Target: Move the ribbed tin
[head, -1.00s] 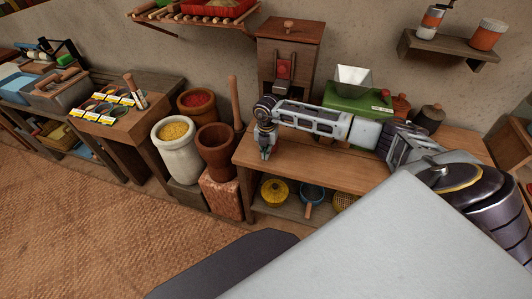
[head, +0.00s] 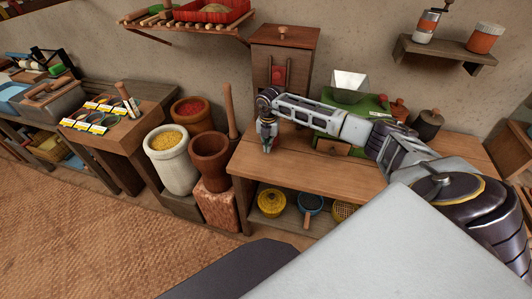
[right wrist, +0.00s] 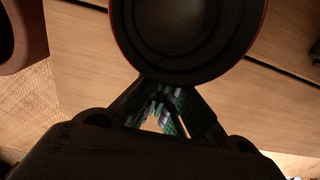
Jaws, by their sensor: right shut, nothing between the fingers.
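No tin with clear ribs can be picked out in the head view. In the right wrist view a round dark top with a thin red rim (right wrist: 190,35) sits just beyond the fingertips; it may be the ribbed tin, but its sides are hidden. My right gripper (head: 267,149) points down over the left part of the wooden table (head: 330,178). It is shut and empty. Its fingers also meet in the right wrist view (right wrist: 160,98), beside the round top; contact cannot be told. My left gripper is out of view.
A brown mortar (head: 210,158) with an upright pestle stands left of the table, beside a white pot of yellow grain (head: 170,165). A wooden cabinet (head: 283,50) and a green machine (head: 365,107) stand behind my right arm. The table front is clear.

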